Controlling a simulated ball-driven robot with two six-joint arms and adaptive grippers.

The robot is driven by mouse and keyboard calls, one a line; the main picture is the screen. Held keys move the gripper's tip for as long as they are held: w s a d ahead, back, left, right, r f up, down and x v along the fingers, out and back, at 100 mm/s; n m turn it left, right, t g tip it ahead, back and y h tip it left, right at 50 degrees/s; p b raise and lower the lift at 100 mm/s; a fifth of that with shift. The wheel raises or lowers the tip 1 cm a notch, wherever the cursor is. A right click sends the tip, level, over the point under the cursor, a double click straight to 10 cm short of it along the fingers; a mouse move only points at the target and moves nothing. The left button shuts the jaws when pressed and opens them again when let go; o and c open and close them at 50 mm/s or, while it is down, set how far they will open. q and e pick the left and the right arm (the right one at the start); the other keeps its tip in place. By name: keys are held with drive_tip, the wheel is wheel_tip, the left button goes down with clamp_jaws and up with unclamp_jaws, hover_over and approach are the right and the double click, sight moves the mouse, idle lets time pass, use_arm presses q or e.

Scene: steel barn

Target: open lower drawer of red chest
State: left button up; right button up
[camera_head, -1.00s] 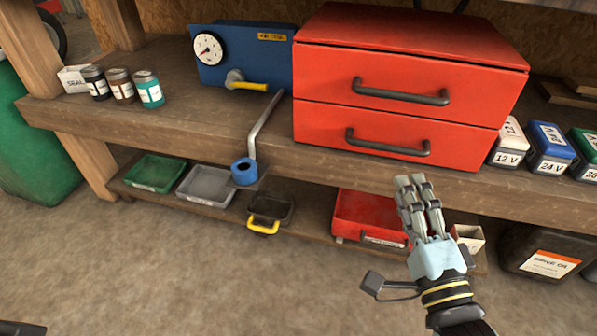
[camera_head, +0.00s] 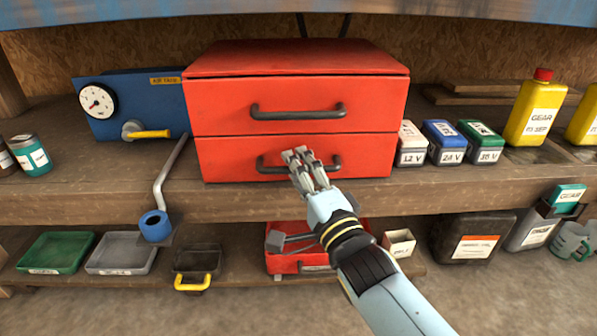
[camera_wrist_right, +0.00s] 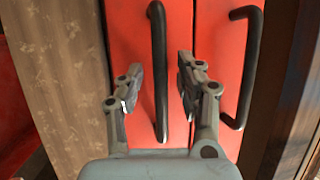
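The red chest (camera_head: 296,60) stands on the bench with both drawers shut. Its lower drawer (camera_head: 225,157) has a dark bar handle (camera_head: 335,163); the upper drawer (camera_head: 215,103) has a similar handle (camera_head: 297,113). My right gripper (camera_head: 304,160) is in front of the lower handle and hides its middle. In the right wrist view my open fingers (camera_wrist_right: 158,82) lie on either side of the lower handle (camera_wrist_right: 160,50), with nothing gripped. I cannot tell how deep the bar sits between them. The upper handle (camera_wrist_right: 244,65) is to the right there. My left gripper is out of view.
A blue gauge box (camera_head: 150,90) and a grey bent pipe (camera_head: 168,172) are left of the chest. Several small labelled boxes, such as the white-topped one (camera_head: 411,146), stand close to its right. A red tray (camera_head: 285,262) is on the shelf below.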

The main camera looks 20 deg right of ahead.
clamp_jaws()
idle(0.5)
